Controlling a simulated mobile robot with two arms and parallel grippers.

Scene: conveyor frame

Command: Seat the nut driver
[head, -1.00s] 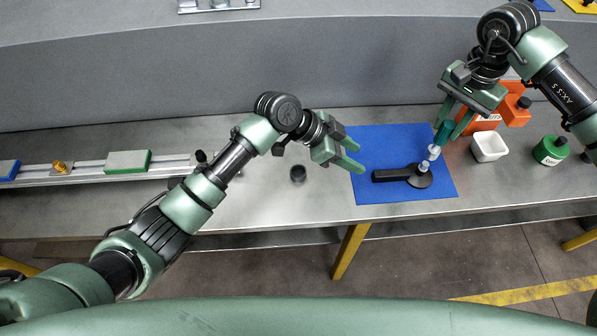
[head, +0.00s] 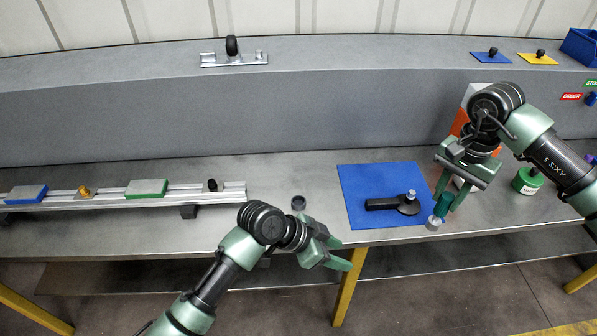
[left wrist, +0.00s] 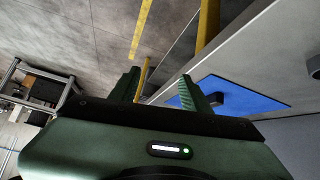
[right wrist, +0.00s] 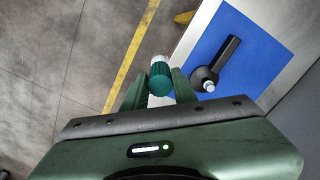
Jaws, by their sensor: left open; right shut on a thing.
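The nut driver (head: 443,205), with a teal handle and a silver lower end, is held in my right gripper (head: 448,202). It hangs slightly tilted over the table's front part, right of the blue mat. Its teal handle (right wrist: 160,80) shows between the fingers in the right wrist view. A black tool (head: 385,204) lies on the blue mat (head: 361,181), with a small silver piece upright on its round end. The driver is apart from it. My left gripper (head: 345,255) is open and empty at the table's front edge, left of the mat.
A rail (head: 110,197) with coloured blocks lies at the left. A higher shelf (head: 350,60) runs behind. Table between rail and mat is mostly clear.

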